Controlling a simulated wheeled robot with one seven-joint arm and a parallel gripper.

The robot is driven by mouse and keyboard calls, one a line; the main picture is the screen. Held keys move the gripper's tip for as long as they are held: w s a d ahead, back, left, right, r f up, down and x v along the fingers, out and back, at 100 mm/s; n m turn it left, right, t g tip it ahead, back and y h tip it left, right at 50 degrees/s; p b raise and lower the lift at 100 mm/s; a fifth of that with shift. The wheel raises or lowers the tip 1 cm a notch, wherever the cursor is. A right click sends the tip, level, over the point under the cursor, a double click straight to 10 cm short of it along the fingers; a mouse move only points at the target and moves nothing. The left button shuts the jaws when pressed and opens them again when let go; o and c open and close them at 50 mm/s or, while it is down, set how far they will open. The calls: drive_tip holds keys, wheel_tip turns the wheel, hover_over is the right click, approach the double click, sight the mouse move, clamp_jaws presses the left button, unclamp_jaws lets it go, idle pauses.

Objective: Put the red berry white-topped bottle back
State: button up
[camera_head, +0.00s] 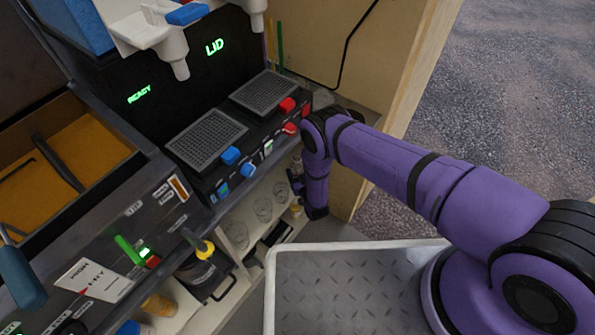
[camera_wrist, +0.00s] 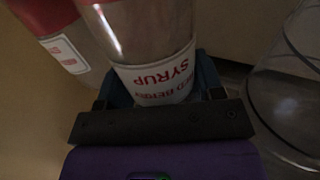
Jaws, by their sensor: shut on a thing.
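The red berry syrup bottle (camera_wrist: 155,85) shows in the wrist view. It is clear, with a white label reading upside down in the picture and a little red at the top edge. Its white top is not in view. My gripper (camera_wrist: 160,88) is shut on it, with a blue finger on each side of the label. In the head view my gripper (camera_head: 298,190) is low beside the shelf under the counter, and I cannot make out the bottle there.
A second bottle (camera_wrist: 65,50) with red contents and a white label stands close at left in the wrist view. A clear glass vessel (camera_wrist: 285,95) is close at right. Several glasses (camera_head: 263,209) stand on the under-counter shelf. A wooden side panel (camera_head: 345,185) is just right of my gripper.

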drive_tip(key=o, duration=0.8)
drive_tip(key=v, duration=1.2)
drive_tip(key=shift+s, duration=0.1)
